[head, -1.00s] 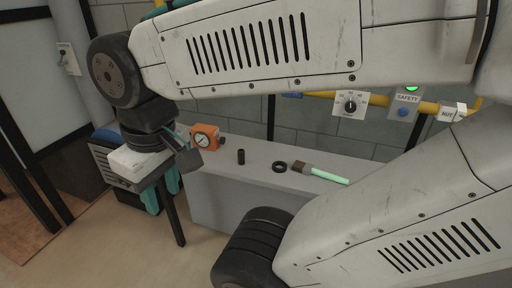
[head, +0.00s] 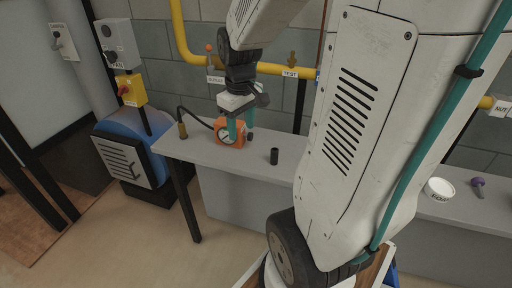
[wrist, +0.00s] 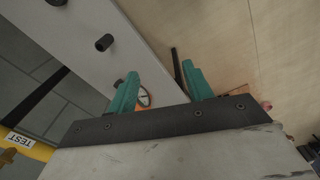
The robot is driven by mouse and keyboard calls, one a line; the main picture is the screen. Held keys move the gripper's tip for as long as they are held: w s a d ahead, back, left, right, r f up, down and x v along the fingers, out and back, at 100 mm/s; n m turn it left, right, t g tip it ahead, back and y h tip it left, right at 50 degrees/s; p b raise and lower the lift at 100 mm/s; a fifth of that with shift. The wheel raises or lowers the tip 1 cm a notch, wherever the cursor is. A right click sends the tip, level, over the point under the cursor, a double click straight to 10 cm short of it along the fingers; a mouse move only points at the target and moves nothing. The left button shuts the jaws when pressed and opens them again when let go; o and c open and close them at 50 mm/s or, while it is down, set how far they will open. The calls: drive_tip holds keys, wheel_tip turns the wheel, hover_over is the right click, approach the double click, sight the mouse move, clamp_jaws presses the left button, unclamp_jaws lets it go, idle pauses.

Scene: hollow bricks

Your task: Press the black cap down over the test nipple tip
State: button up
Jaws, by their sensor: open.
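My gripper (head: 241,127) is open, pointing down at the orange gauge (head: 226,141) on the grey bench, with its teal fingers beside or over it. The wrist view shows the fingers (wrist: 160,76) apart, with the gauge's dial (wrist: 144,97) partly hidden behind them. A brass-coloured fitting (head: 292,60), perhaps the test nipple, stands on the yellow pipe above the TEST label (head: 290,74). A small black piece (head: 250,136) sits at the gauge's right side; I cannot tell whether it is the cap. A black cylinder (head: 273,156) stands upright on the bench, apart from my gripper.
A black hose runs left from the gauge to a brass end (head: 182,130) on the bench (head: 215,157). A blue machine (head: 137,155) stands left of the bench. A white tub (head: 439,189) and a purple-topped item (head: 478,184) lie right. My arm hides the bench's middle.

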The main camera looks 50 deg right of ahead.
drive_tip(key=d+f, duration=0.6)
drive_tip(key=d, duration=0.2)
hover_over(275, 149)
drive_tip(key=shift+g, duration=0.3)
drive_tip(key=f, duration=0.6)
drive_tip(key=shift+w+f, duration=0.2)
drive_tip(key=f, duration=0.7)
drive_tip(key=shift+s+f, duration=0.2)
drive_tip(key=shift+f, duration=0.2)
drive_tip(key=shift+c, duration=0.3)
drive_tip(key=c, duration=1)
